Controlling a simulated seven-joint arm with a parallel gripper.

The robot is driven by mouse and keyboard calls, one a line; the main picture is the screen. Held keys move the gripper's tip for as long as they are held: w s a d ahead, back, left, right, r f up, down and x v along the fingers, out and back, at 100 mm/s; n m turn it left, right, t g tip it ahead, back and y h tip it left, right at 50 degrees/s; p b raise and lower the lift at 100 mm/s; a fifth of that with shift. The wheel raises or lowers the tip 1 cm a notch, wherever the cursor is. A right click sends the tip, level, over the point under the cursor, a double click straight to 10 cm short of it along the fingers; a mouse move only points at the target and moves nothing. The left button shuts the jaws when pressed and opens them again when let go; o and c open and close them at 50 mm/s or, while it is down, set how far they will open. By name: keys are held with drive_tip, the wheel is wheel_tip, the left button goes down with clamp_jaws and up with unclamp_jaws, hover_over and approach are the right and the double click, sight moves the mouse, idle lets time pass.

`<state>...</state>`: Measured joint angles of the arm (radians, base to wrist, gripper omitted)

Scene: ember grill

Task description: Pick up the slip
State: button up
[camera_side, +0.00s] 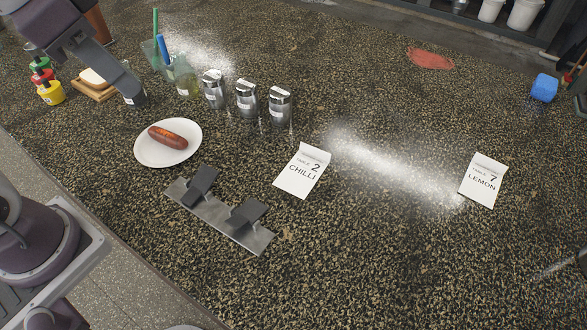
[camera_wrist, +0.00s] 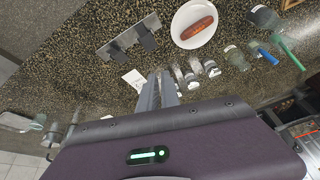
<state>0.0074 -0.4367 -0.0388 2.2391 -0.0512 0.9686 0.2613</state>
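Two white paper slips lie on the speckled counter in the side view. One slip (camera_side: 302,171) reads "TABLE 2 CHILLI", right of the metal holder. The other slip (camera_side: 483,180) reads "TABLE 7 LEMON", further right. The CHILLI slip also shows in the wrist view (camera_wrist: 132,77), just left of my fingers. My gripper (camera_side: 133,97) is at the upper left in the side view, far from both slips. In the wrist view its fingers (camera_wrist: 160,84) stand close together with nothing visible between them.
A metal holder (camera_side: 217,215) with two dark clips stands near the front. A sausage (camera_side: 168,138) lies on a white plate (camera_side: 151,157). Several shakers (camera_side: 246,101) and bottles (camera_side: 186,78) stand behind. A blue sponge (camera_side: 544,88) is at right. Counter between the slips is clear.

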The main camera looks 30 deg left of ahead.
drive_tip(key=w+d+f+m+g+h, duration=0.15)
drive_tip(key=w+d+m, duration=0.35)
drive_tip(key=w, duration=0.6)
drive_tip(key=m+g+h, duration=0.2)
drive_tip(key=m+g, duration=0.3)
drive_tip(key=m, duration=0.3)
hover_over(316, 155)
drive_tip(key=w+a, duration=0.2)
drive_tip(key=a, duration=0.1)
wheel_tip(316, 155, down, 14)
drive_tip(key=f, duration=0.1)
drive_tip(key=shift+m+h, duration=0.25)
drive_tip(key=shift+m, duration=0.15)
drive_tip(key=x, duration=0.7)
drive_tip(key=shift+f, duration=0.15)
drive_tip(key=shift+c, duration=0.2)
clamp_jaws()
